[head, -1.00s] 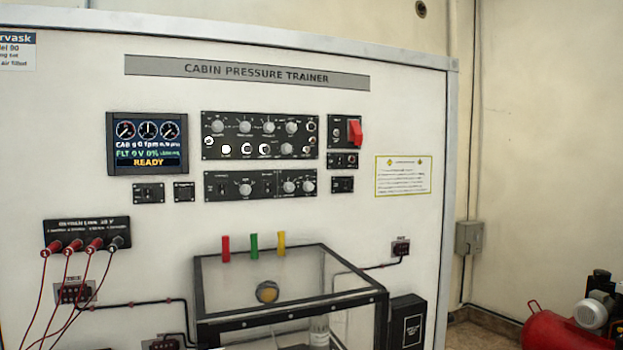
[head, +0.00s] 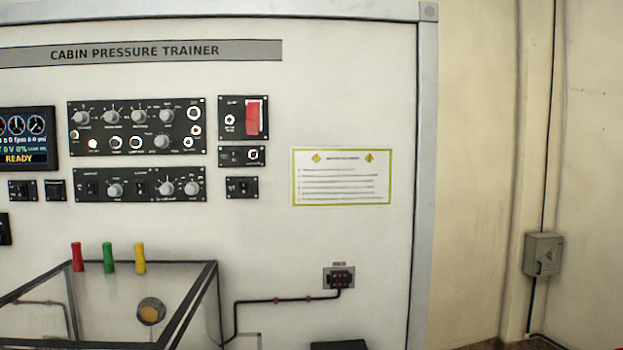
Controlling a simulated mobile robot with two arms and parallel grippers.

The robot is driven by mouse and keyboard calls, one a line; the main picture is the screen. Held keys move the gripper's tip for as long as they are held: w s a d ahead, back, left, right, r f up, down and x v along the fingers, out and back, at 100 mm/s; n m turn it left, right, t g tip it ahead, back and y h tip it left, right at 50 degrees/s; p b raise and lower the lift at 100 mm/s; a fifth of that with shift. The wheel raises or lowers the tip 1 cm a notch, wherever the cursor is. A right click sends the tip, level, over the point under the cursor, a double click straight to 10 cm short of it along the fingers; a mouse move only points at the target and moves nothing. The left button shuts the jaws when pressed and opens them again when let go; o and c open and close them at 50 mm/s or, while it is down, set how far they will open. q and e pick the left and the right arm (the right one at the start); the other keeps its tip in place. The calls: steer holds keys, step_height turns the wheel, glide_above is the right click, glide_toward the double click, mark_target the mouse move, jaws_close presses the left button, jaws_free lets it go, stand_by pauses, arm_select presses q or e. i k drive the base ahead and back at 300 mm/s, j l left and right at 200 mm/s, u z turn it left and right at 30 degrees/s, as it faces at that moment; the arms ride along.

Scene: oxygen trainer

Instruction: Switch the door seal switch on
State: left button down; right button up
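The trainer panel carries several small black switch units, and their labels are too small to read, so I cannot tell which is the door seal switch. One small switch unit (head: 242,187) sits at the right, below a unit with a round knob (head: 242,156). A small toggle unit (head: 22,190) and a dark unit beside it (head: 56,190) sit under the display at the left. The lower control panel (head: 140,184) has knobs and small switches. The switch positions are too small to tell. Neither of my grippers is in view.
The display (head: 27,139) reads READY. A red guard (head: 254,117) is on the upper right unit. A grey wall box (head: 543,254) is at the right.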

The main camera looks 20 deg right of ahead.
mark_target(243, 187)
steer(key=l, duration=0.7)
steer(key=k+l, duration=0.1)
steer(key=l, duration=0.6)
